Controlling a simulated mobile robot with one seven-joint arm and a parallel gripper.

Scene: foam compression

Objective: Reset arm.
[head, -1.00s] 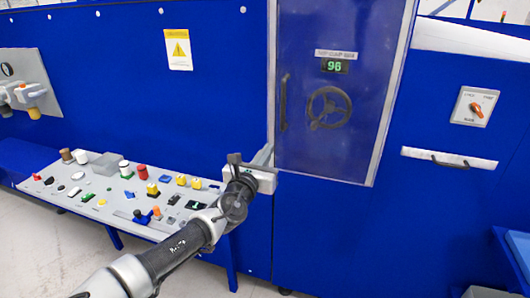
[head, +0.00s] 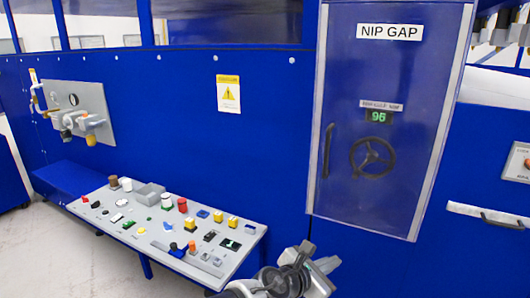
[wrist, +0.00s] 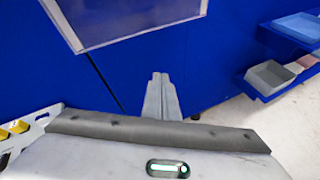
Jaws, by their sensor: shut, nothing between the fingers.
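My gripper (wrist: 160,80) shows in the wrist view with its two grey fingers together and nothing between them. It hangs in free space in front of the blue machine wall. In the head view my arm is folded low at the bottom edge, right of the control panel (head: 150,262). My gripper's body (head: 326,265) is partly visible there, and its fingertips are hard to make out. The blue NIP GAP door (head: 345,75) is closed above it, with a black handwheel (head: 372,158) and a green display (head: 376,116) reading 96.
The sloped panel carries several buttons and knobs and a grey box (head: 149,192). A valve fixture (head: 75,115) is on the wall at left. A drawer-like handle (head: 500,218) is at right. The wrist view shows a grey bin (wrist: 270,76) on a blue shelf at right.

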